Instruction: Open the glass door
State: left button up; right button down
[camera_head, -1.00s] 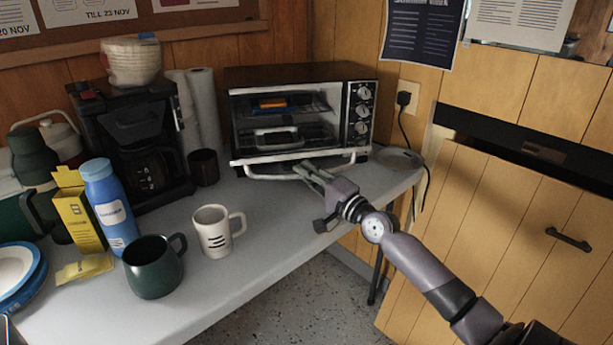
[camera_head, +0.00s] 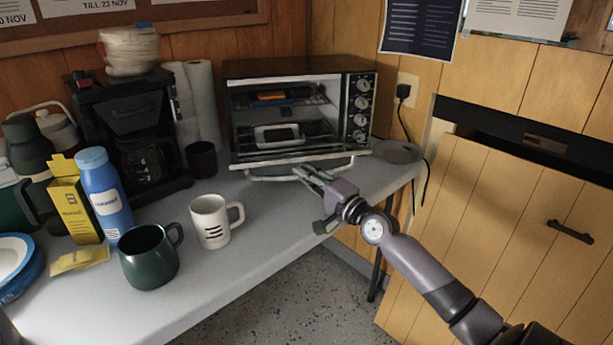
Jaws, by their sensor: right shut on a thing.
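The toaster oven (camera_head: 300,68) stands at the back right of the grey table. Its glass door (camera_head: 285,169) is tipped down towards me, and its pale bar handle (camera_head: 268,178) lies low, below the oven's front opening. A rack and a pan or tray show inside through the opening. My right gripper (camera_head: 308,177) reaches in from the lower right and is shut on the handle near its middle. The fingers hide part of the handle. My left gripper is not in view.
A white mug (camera_head: 208,222), a dark green mug (camera_head: 148,262), a blue bottle (camera_head: 104,205) and a yellow box (camera_head: 76,212) stand at the left. A coffee maker (camera_head: 128,115) and dark cup (camera_head: 201,160) are beside the oven. The table front near the gripper is clear.

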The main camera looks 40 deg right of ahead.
jog(key=c, duration=1.9)
grip_release()
jog(key=shift+s+r, duration=0.1)
jog(key=shift+s, duration=0.25)
jog(key=s, duration=0.3)
jog(key=s+f, duration=0.1)
jog(key=s, duration=0.3)
jog(key=s+d, duration=0.1)
jog(key=s, duration=0.3)
jog(key=shift+s+f, duration=0.15)
jog(key=shift+f, duration=0.2)
